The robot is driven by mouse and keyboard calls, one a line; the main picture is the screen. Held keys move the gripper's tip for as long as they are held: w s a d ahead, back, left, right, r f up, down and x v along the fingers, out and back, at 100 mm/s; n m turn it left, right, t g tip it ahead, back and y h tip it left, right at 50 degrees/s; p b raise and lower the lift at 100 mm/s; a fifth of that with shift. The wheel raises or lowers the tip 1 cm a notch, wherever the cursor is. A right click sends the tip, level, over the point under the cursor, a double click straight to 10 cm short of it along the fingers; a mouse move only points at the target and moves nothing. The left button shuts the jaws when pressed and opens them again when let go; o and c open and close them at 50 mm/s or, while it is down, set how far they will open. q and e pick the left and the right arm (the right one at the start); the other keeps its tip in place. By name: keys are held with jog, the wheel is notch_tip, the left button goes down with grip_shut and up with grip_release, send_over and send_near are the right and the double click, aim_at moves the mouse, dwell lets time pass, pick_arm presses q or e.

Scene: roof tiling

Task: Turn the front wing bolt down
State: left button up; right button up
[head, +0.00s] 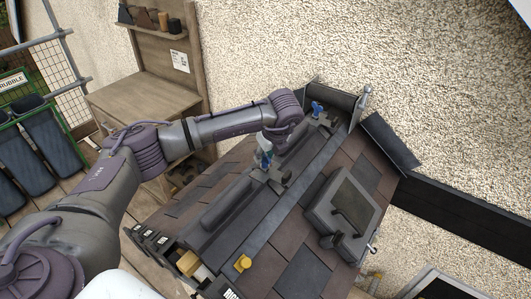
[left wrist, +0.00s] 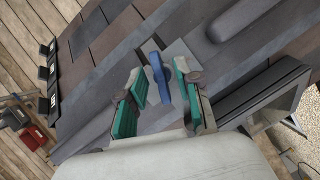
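A blue wing bolt (left wrist: 157,72) stands between the two teal-padded fingers of my left gripper (left wrist: 161,88) in the left wrist view. The fingers are open, with a visible gap on each side of the bolt. In the head view my left gripper (head: 265,158) is down at the dark ridge strip of the small roof, and its fingers and wrist largely hide the bolt there. A second blue wing bolt (head: 318,109) stands farther up the strip, near the wall, apart from the gripper. My right gripper is in neither view.
A roof window (head: 345,208) sits on the tiles right of the strip. A wooden bench (head: 140,100) stands behind my arm. A pebbled wall (head: 430,100) closes off the far side.

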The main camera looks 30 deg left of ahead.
pick_arm(q)
jog(key=c, duration=0.5)
grip_shut()
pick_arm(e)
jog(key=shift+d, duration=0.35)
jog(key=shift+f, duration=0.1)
